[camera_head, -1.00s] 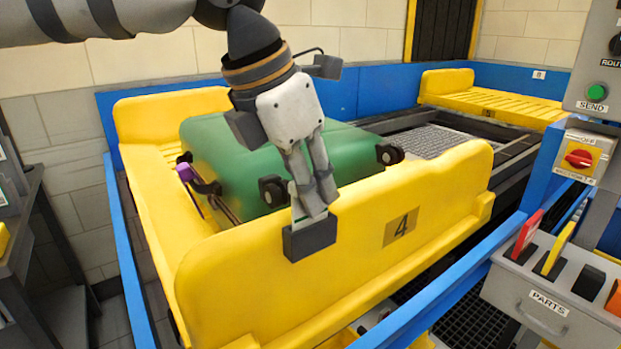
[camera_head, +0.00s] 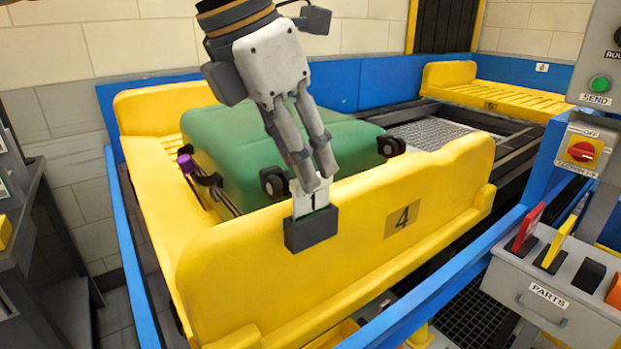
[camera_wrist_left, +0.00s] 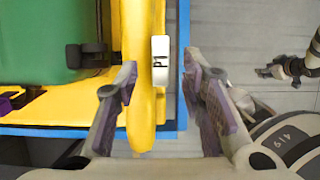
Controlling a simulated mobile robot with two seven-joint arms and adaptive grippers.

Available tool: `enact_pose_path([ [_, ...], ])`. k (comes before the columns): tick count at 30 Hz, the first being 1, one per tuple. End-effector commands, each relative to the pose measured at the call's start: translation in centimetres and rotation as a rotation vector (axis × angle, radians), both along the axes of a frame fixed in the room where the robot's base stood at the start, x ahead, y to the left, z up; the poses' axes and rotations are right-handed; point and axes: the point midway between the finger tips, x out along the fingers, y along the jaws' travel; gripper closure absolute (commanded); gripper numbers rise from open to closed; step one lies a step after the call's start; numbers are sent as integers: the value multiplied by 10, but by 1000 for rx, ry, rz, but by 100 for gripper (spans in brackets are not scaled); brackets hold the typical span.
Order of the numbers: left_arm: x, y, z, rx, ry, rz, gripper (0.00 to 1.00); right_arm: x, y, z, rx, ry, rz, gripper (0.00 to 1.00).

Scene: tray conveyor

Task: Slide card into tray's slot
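The white card (camera_head: 311,196), marked 1, stands upright in the dark slot holder (camera_head: 311,228) on the outer side of the yellow tray (camera_head: 240,270). In the left wrist view, a white piece marked P1 (camera_wrist_left: 160,60) shows at the tray wall, between my fingers. My left gripper (camera_head: 319,182) is just above and behind the card in the head view; it partly covers the card's top. The left wrist view shows its fingers (camera_wrist_left: 160,95) spread apart, holding nothing. What looks like my right gripper (camera_wrist_left: 270,72) is small and far off there.
A green suitcase (camera_head: 255,140) lies in the tray behind the holder. A blue rail (camera_head: 135,265) runs alongside. A parts box (camera_head: 540,300) with coloured cards and a control panel (camera_head: 590,150) stand at the right. Another yellow tray (camera_head: 490,90) is at the back.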

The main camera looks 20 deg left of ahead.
Motion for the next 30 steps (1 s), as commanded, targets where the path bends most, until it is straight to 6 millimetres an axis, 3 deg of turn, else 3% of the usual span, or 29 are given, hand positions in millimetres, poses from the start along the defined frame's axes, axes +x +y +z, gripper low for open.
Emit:
enact_pose_path([
  [3,-10,7,31,-3,-4,1,63,0,0,0,0,-1,0,60],
  [9,-20,16,62,0,-1,0,63,0,0,0,0,0,0,60],
  [30,-23,17,67,0,1,-1,63,0,0,0,0,-1,0,60],
])
